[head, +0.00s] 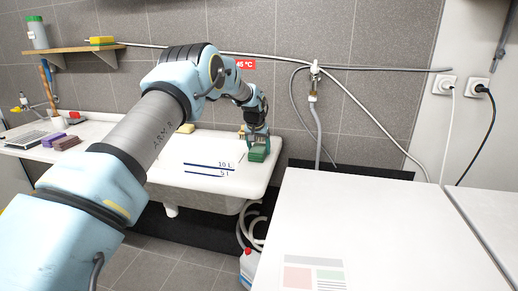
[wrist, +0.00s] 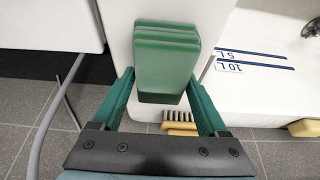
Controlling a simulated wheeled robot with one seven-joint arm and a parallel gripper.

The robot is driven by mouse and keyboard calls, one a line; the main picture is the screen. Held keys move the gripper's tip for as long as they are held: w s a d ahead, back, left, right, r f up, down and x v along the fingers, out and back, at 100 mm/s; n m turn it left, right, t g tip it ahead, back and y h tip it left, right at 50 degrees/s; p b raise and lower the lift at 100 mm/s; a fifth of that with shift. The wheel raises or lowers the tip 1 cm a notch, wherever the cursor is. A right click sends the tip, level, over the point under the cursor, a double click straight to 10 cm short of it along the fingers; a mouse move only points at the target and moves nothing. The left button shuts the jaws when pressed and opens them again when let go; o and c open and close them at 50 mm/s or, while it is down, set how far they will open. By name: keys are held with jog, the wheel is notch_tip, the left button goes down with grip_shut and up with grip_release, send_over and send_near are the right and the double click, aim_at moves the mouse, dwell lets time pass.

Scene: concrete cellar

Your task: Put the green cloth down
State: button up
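The green cloth (head: 258,153) is a thick folded block at the right end of the white sink top (head: 222,140). In the wrist view the cloth (wrist: 166,62) lies between the two green fingers of my gripper (wrist: 162,80), which press against its sides. In the head view my gripper (head: 258,138) points down onto the cloth. I cannot tell whether its underside touches the sink top or hangs just above it. The far side of the cloth is hidden.
A brush (wrist: 180,122) and a yellow sponge (wrist: 305,127) lie near the wall. The basin (head: 205,172) has 10 L and 5 L marks. A white-topped unit (head: 390,225) stands to the right across a gap. A purple block (head: 53,139) lies at left.

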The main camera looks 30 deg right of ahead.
jog(key=o, duration=0.3)
jog(key=b+v, duration=0.4)
jog(key=v, duration=0.8)
jog(key=a+n+y, duration=0.1)
jog(key=a+n, duration=0.1)
jog(key=a, duration=1.5)
jog(key=s+a+f+n, duration=0.1)
jog(key=s+a, duration=0.3)
jog(key=a, duration=0.4)
jog(key=s+a+f+n+y, duration=0.1)
jog(key=s+a, duration=0.3)
jog(key=a, duration=0.3)
jog(key=s+a+f+n, duration=0.1)
jog(key=s+a, duration=0.3)
jog(key=a, duration=0.4)
jog(key=s+a+f, duration=0.1)
jog(key=s+a, duration=0.2)
jog(key=s, duration=0.1)
jog(key=s+a+f+n+g, duration=0.1)
jog(key=s+a, duration=0.2)
jog(key=s, duration=0.1)
jog(key=s+a+f+n, duration=0.1)
jog(key=s+a, duration=0.1)
jog(key=s, duration=0.2)
jog(key=shift+a+g+y, duration=0.3)
jog(key=shift+a+y, duration=0.1)
